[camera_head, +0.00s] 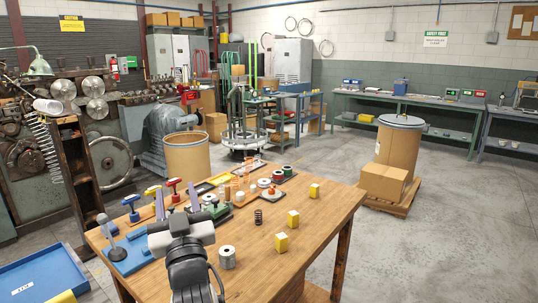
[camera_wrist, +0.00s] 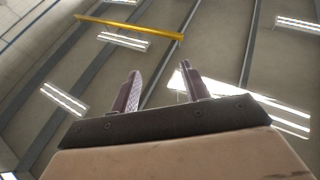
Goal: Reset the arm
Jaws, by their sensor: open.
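My gripper (camera_head: 178,203) shows in the head view above the near left part of the wooden table (camera_head: 335,215). Its two purple-grey fingers point up and stand apart. In the wrist view my gripper (camera_wrist: 160,76) is open, with only the ceiling and its lights behind the fingers. Nothing is between the fingers. My arm rises from the bottom of the head view and hides part of the table's near left side.
Yellow blocks (camera_head: 281,242), a dark coil spring (camera_head: 258,217) and a silver spool (camera_head: 227,257) stand on the table. A blue fixture (camera_head: 128,252) is left of my arm. A blue tray (camera_head: 40,276) lies lower left. Open floor (camera_head: 440,235) is at right.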

